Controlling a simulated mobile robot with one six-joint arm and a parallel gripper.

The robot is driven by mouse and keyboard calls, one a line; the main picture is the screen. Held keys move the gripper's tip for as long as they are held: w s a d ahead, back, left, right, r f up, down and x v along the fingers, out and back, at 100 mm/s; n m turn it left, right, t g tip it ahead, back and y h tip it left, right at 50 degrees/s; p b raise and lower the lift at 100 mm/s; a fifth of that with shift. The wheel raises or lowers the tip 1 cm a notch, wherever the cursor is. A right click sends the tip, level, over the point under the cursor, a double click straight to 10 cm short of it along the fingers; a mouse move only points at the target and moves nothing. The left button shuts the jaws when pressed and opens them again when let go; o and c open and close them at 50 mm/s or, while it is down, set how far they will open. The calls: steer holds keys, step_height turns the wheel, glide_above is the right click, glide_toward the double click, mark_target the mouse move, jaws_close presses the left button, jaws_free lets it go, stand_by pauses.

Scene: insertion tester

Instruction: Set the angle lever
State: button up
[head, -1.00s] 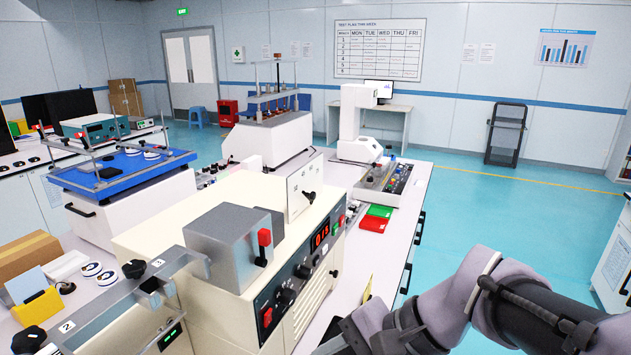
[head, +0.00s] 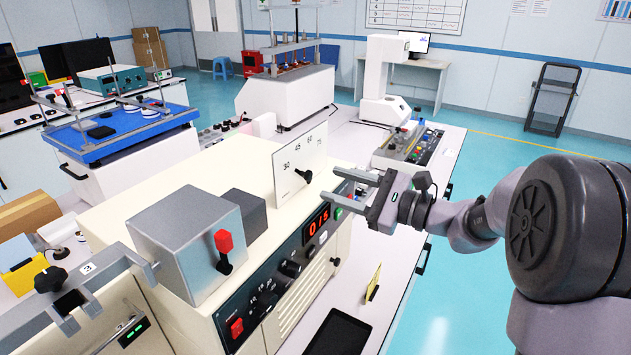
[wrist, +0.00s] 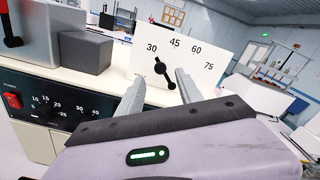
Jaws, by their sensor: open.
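The angle lever (head: 304,175) is a short black lever on an upright white plate (head: 291,155) marked 30, 45, 60 and 75. The plate stands on the cream tester (head: 130,208). In the wrist view the lever (wrist: 161,69) tilts up and left from its pivot, pointing between 30 and 45. My gripper (head: 340,183) is open and empty, to the right of the plate with its fingers pointing at it. In the wrist view the lever appears between the two fingers (wrist: 160,78). The fingertips look apart from the lever.
A grey metal block (head: 185,235) with a red-handled switch (head: 224,250) and a dark grey block (head: 245,212) sit left of the plate.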

mark_target(311, 177)
steer(key=x, duration=0.6)
steer(key=shift+d, duration=0.1)
jaws_close()
stand_by(1.1)
